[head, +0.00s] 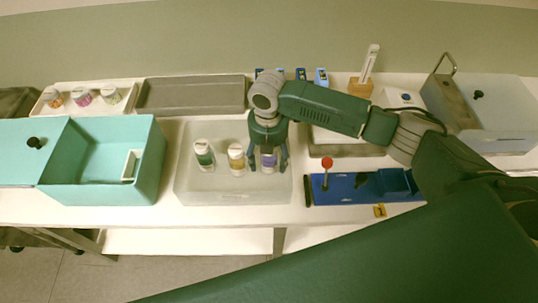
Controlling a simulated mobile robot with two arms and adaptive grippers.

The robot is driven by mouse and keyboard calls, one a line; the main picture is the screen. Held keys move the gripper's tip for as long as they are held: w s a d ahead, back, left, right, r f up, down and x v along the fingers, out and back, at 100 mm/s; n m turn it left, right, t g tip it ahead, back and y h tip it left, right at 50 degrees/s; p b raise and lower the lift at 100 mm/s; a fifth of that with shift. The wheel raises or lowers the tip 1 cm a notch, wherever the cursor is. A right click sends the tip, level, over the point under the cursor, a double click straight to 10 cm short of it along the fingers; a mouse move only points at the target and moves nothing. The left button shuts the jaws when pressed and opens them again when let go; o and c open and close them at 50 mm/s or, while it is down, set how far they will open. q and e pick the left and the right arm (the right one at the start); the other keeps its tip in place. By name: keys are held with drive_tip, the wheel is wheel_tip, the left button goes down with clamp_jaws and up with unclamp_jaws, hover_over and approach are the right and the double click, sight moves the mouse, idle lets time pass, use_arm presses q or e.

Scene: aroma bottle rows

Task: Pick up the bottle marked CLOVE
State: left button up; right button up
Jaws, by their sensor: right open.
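A clear shallow bin (222,193) on the white table holds three bottles in a row. The left bottle (204,155) has a green label, the middle bottle (236,159) a yellow one, and the right bottle (268,161) a purple one. The writing on them is too small to read, so I cannot tell which is CLOVE. My right gripper (268,168) is open and points down, its fingers on either side of the purple-labelled bottle. I cannot tell if they touch it. The gripper hides part of this bottle. My left gripper is not in view.
An open teal box (146,170) stands left of the bin. A grey tray (191,95) and a white tray with jars (126,95) lie behind. A blue tray (345,190) with a red-topped stick lies right. My right arm spans the right side.

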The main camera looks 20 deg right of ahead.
drive_tip(key=shift+f, duration=0.85)
drive_tip(key=shift+c, duration=0.5)
drive_tip(key=c, duration=1.3)
drive_tip(key=shift+c, duration=0.2)
